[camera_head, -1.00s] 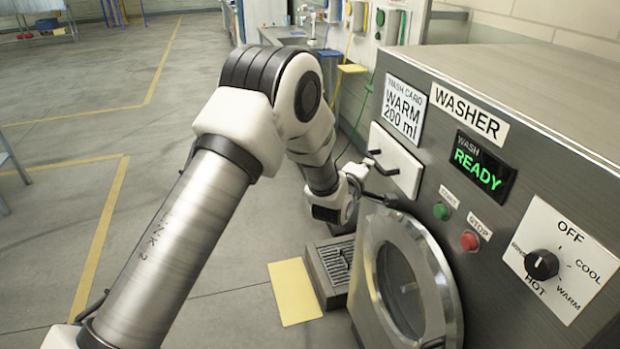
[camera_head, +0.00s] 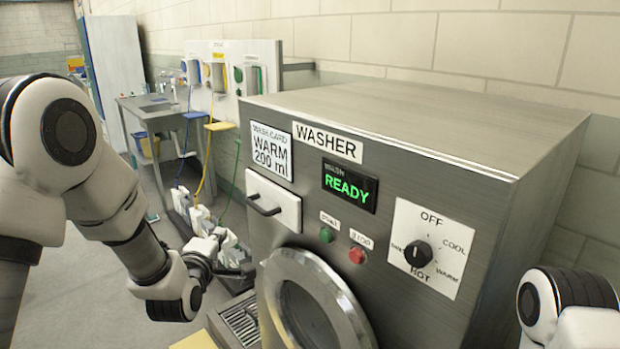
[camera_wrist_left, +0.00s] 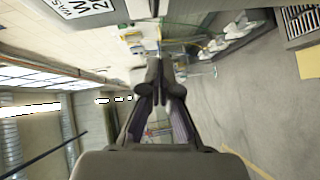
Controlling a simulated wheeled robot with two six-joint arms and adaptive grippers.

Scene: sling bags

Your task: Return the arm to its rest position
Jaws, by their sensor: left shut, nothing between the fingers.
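My left arm comes in from the left in the head view. Its gripper (camera_head: 235,268) is at the left of the washer (camera_head: 425,130), near the drawer with the dark handle (camera_head: 272,200) and the round door (camera_head: 312,305). In the left wrist view the left gripper's fingers (camera_wrist_left: 160,85) are together with nothing between them. Part of my right arm (camera_head: 565,300) shows at the lower right edge of the head view; its gripper is out of sight.
The washer display reads READY (camera_head: 350,186), with a dial (camera_head: 418,253) and two buttons beside it. A grey bench (camera_head: 150,105) and a panel with coloured dispensers (camera_head: 222,75) stand behind. A drain grate (camera_head: 240,325) lies below the door.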

